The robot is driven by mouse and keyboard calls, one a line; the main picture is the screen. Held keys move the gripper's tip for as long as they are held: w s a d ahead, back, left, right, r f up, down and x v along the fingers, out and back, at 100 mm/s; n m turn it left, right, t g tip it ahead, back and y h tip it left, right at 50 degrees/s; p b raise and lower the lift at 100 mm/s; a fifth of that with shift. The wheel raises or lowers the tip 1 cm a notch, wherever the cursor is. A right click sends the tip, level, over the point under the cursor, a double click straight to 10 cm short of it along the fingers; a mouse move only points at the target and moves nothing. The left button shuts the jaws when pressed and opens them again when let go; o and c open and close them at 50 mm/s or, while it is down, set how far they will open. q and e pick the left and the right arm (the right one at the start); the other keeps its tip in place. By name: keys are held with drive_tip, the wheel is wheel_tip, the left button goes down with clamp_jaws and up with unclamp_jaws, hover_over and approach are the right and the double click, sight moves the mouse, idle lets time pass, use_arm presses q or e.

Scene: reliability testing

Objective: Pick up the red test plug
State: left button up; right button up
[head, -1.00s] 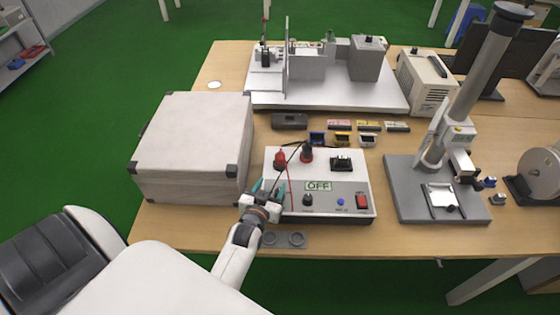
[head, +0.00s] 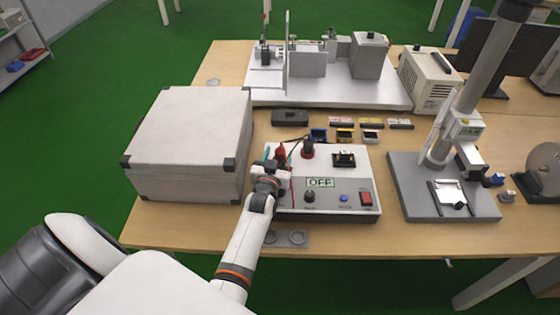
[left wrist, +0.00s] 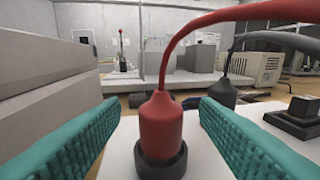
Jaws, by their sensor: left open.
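The red test plug (left wrist: 160,125) stands upright in a dark round socket on the white test box, with a red cable curving from its top to the right. In the head view the red plug (head: 280,154) is at the box's back left. My left gripper (head: 273,158) is at the plug. In the left wrist view its teal fingers (left wrist: 150,120) are open, one on each side of the plug, with gaps between. A black plug (left wrist: 222,92) with a dark cable stands behind to the right; it also shows in the head view (head: 307,148). My right gripper is not in view.
The test box (head: 327,208) has an OFF display (head: 320,182), knobs and a red switch (head: 366,199). A large pale case (head: 190,145) stands close to the left of my gripper. A grey stand (head: 440,200) is at the right. Small coloured blocks lie behind the box.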

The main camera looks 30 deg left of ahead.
use_arm(q)
drive_tip(key=b+x, duration=0.1)
drive_tip(key=x, duration=0.2)
drive_tip(key=shift+f, duration=0.15)
drive_tip(key=shift+s, duration=0.15)
drive_tip(key=shift+d, duration=0.1)
drive_tip(key=shift+c, duration=1.1)
drive_tip(key=c, duration=0.9)
